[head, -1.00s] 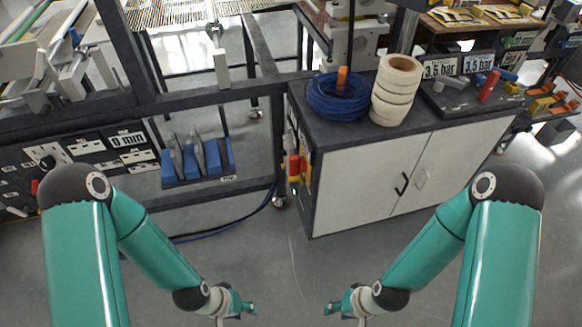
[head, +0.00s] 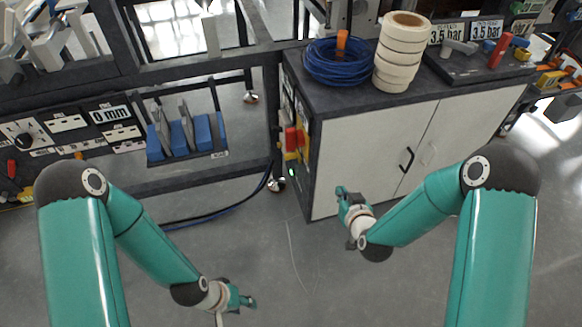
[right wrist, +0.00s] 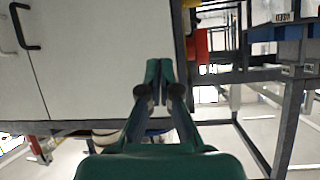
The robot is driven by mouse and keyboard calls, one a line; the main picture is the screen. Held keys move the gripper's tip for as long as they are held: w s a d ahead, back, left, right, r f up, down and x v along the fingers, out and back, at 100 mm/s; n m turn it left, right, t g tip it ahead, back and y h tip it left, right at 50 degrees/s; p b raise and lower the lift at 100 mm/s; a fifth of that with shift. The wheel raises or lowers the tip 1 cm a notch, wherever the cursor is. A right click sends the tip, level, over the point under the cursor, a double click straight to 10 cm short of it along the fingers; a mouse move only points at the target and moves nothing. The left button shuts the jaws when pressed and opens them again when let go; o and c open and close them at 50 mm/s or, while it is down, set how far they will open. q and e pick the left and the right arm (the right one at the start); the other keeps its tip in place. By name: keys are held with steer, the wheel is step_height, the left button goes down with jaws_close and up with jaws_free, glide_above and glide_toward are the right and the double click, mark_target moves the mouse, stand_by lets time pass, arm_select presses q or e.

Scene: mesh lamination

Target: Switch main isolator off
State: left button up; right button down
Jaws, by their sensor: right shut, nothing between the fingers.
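The main isolator (head: 292,141), a red handle on a yellow plate, is on the narrow left side of the white cabinet, near its front edge. It also shows in the right wrist view (right wrist: 201,46), to the right of the fingers and partly hidden behind the cabinet edge. My right gripper (head: 341,191) is shut and empty, in front of the cabinet's left door, to the right of the isolator and lower in the picture, apart from it. Its fingers show close together in the right wrist view (right wrist: 159,66). My left gripper (head: 251,302) hangs low over the floor; its jaw state is unclear.
The white cabinet (head: 355,150) has black door handles and carries a blue hose coil (head: 340,68) and several stacked tape rolls (head: 400,60). A dark frame with a blue tool rack (head: 190,138) stands left. The floor (head: 290,270) between my arms is clear.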

mark_target(289, 148)
steer(key=w+a+f+n+t+y+b, duration=0.1)
steer(key=a+b, duration=0.4)
steer(key=b, duration=0.5)
steer(key=w+a+f+n+t+y+b, duration=0.1)
steer(key=w+a+f+t+b, duration=0.3)
steer(key=b, duration=0.6)
steer(key=shift+w+a+f+y, duration=0.25)
steer(key=shift+w+a+y, duration=0.05)
steer(key=shift+w+a, duration=0.2)
steer(key=b+x, duration=0.2)
steer(key=x, duration=1.2)
steer(key=shift+r, duration=0.1)
